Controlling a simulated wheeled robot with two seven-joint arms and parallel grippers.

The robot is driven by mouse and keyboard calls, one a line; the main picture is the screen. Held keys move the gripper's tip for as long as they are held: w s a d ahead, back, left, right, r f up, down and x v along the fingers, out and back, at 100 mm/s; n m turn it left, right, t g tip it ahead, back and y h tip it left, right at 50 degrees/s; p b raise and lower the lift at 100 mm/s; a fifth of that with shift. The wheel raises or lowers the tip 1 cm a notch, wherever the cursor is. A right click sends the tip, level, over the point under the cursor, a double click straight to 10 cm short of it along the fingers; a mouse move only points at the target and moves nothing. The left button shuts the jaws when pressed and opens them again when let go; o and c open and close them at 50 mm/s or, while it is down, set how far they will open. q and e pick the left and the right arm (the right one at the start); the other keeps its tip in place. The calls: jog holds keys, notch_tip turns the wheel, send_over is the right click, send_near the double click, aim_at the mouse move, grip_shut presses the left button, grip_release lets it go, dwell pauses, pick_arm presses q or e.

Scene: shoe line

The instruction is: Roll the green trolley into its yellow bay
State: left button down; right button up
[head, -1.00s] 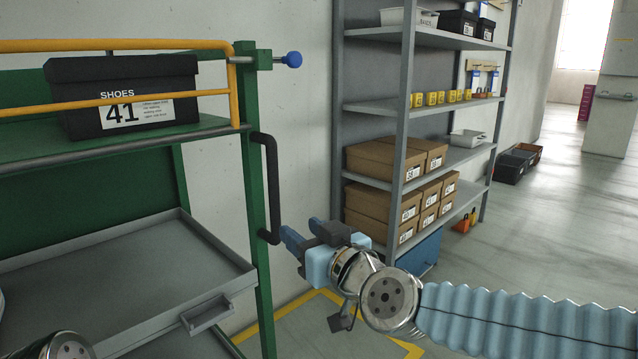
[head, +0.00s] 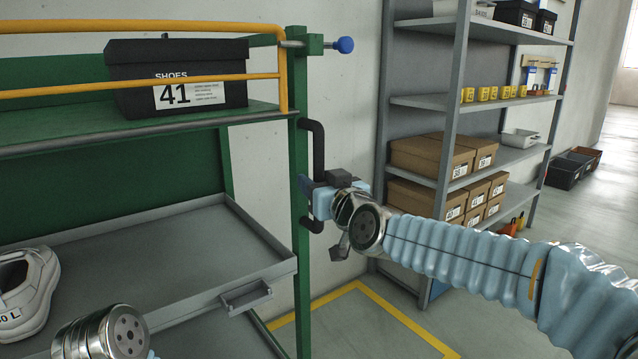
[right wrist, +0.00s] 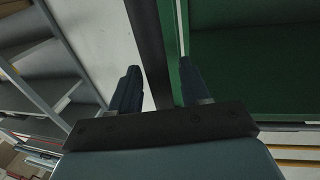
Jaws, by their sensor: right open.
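The green trolley (head: 300,240) stands at the left of the head view, with a black upright handle (head: 318,143) on its right post. My right gripper (head: 312,192) is at the lower part of this handle. In the right wrist view, its open fingers (right wrist: 158,88) are on either side of the dark handle bar (right wrist: 148,40); contact cannot be told. The yellow bay shows as a yellow floor line (head: 398,318) beside and behind the trolley; part of it is hidden. At bottom left only a link of my left arm shows; its gripper is out of view.
The trolley carries a black shoe box (head: 180,78) on top and a white shoe (head: 25,290) on its grey tray (head: 262,265). A grey shelf rack (head: 452,110) with brown boxes (head: 430,155) stands to the right by the wall.

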jog(key=shift+c, duration=0.4)
grip_shut()
